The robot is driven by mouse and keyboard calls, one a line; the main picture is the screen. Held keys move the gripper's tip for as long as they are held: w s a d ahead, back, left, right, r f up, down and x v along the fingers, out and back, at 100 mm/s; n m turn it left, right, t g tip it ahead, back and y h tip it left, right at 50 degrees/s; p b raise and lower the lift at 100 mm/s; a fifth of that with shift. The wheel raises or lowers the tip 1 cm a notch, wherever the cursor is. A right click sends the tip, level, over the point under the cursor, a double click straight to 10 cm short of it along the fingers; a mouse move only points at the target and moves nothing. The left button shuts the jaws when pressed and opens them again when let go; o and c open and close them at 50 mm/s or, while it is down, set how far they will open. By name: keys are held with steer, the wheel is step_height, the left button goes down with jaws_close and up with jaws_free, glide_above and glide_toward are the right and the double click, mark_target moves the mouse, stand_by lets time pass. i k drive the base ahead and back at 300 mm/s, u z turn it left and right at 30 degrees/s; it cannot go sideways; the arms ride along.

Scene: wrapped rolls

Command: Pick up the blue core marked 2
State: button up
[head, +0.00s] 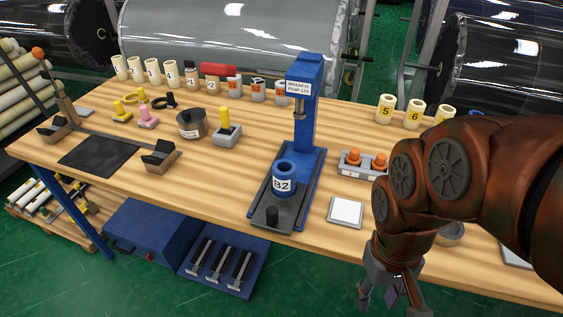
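The blue core marked B2 (284,178) stands upright on the dark base plate of a blue press (306,110), near the middle of the table. Its top opening faces up, below the press head. My gripper (390,298) hangs at the bottom right, to the right of the core and lower in the picture, clear of it. Its fingers point down and look spread apart, with no core between them. The fingertips are partly cut off by the frame's lower edge.
A white square pad (346,210) lies right of the press. Behind it a grey holder (362,172) carries orange knobs. Cream numbered cores (385,108) stand at the back right, and more numbered cores (136,68) at the back left. A V-block (161,157) stands on the left.

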mark_target(284, 170)
steer(key=z, duration=0.8)
steer(key=k, duration=1.2)
steer(key=u, duration=1.4)
steer(key=i, duration=0.5)
